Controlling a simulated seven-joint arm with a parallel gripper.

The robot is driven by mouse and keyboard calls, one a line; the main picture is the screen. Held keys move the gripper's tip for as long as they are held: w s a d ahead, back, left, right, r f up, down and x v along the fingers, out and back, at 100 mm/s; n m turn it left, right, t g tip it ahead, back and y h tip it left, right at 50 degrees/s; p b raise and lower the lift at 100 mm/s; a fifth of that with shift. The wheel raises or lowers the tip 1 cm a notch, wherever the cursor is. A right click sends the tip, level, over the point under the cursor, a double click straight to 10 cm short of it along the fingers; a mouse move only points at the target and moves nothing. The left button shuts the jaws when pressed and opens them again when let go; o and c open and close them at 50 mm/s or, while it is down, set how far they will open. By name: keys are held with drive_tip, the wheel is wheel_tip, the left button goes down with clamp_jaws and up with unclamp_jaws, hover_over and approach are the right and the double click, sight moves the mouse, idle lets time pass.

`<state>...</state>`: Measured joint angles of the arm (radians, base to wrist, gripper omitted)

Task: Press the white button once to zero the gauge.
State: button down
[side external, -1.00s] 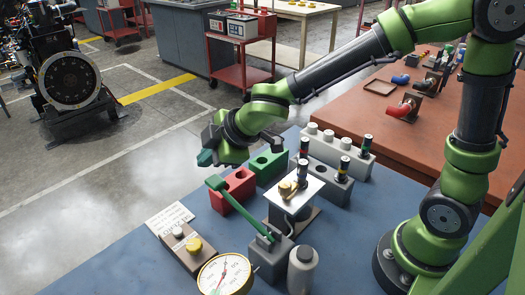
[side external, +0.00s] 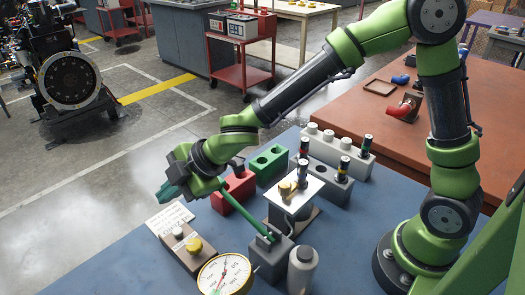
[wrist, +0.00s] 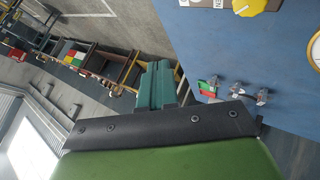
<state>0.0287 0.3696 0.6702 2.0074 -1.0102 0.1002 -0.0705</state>
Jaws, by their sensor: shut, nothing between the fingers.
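The white button (side external: 178,231) sits on a brown box (side external: 186,250) at the front left of the blue bench, beside a yellow knob (side external: 195,245). The knob also shows at the top of the wrist view (wrist: 247,4); I cannot make out the button there. The dial gauge (side external: 226,274) stands right of the box, its red needle visible. My gripper (side external: 166,194) has teal fingers, shut and empty. It hangs above the bench's left edge, behind and above the box, apart from the button. The fingers also show in the wrist view (wrist: 160,84).
A green lever (side external: 236,214) slants up close to my wrist. A red block (side external: 234,193), a green block (side external: 267,166) and grey blocks (side external: 329,174) stand farther back. Open floor lies left of the bench.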

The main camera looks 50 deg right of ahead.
sight(182, 232)
drive_tip(key=shift+f, duration=4)
drive_tip(key=shift+f, duration=0.1)
drive_tip(key=shift+f, duration=0.35)
drive_tip(key=shift+f, duration=0.55)
drive_tip(key=shift+r, duration=1)
drive_tip(key=shift+r, duration=2.5)
